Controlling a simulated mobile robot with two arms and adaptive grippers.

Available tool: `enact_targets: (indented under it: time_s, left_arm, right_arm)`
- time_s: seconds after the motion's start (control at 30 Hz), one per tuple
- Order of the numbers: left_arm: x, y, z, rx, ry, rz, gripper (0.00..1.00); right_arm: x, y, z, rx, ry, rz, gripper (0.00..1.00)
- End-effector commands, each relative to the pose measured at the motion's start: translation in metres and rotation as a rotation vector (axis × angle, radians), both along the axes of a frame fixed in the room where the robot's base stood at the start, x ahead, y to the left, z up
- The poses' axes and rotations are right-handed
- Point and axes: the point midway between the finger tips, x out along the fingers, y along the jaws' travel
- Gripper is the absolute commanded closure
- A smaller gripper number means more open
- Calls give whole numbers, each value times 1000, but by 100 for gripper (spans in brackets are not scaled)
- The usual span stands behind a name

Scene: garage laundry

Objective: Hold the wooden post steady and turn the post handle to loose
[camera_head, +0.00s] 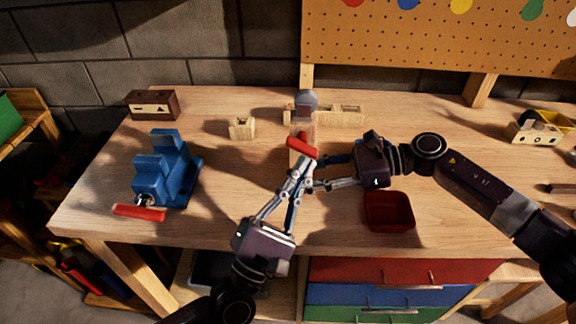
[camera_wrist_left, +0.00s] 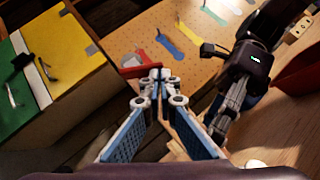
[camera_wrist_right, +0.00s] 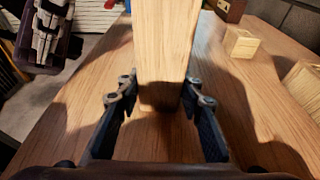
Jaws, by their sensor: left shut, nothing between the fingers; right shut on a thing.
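The wooden post (camera_head: 303,128) stands upright near the middle of the workbench, with a grey round piece (camera_head: 306,98) at its top. The red post handle (camera_head: 302,147) sits across the post's front, slanting down to the right; it also shows in the left wrist view (camera_wrist_left: 141,71). My left gripper (camera_head: 306,163) is shut and empty, its tips right at the handle; I cannot tell if they touch it. My right gripper (camera_head: 325,171) is shut on the post from the right. The right wrist view shows the post (camera_wrist_right: 167,45) between its fingers (camera_wrist_right: 154,94).
A blue vise (camera_head: 165,170) with a red handle (camera_head: 139,212) stands at left. A red tray (camera_head: 389,211) lies right of the grippers. Small wooden blocks (camera_head: 242,128) and a dark box (camera_head: 152,105) are behind. The bench is bare between vise and post.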

Motion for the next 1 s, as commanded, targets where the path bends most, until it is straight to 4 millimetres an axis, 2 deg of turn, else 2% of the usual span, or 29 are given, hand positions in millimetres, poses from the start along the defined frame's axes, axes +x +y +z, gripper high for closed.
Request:
enact_targets:
  time_s: [0.4, 1.0]
  left_arm:
    - [0, -12, 3, 2, -1, 0, 100]
    - [0, -16, 4, 2, 0, 1, 100]
  right_arm:
    - [0, 0, 0, 0, 0, 0, 79]
    - [0, 0, 0, 0, 0, 0, 79]
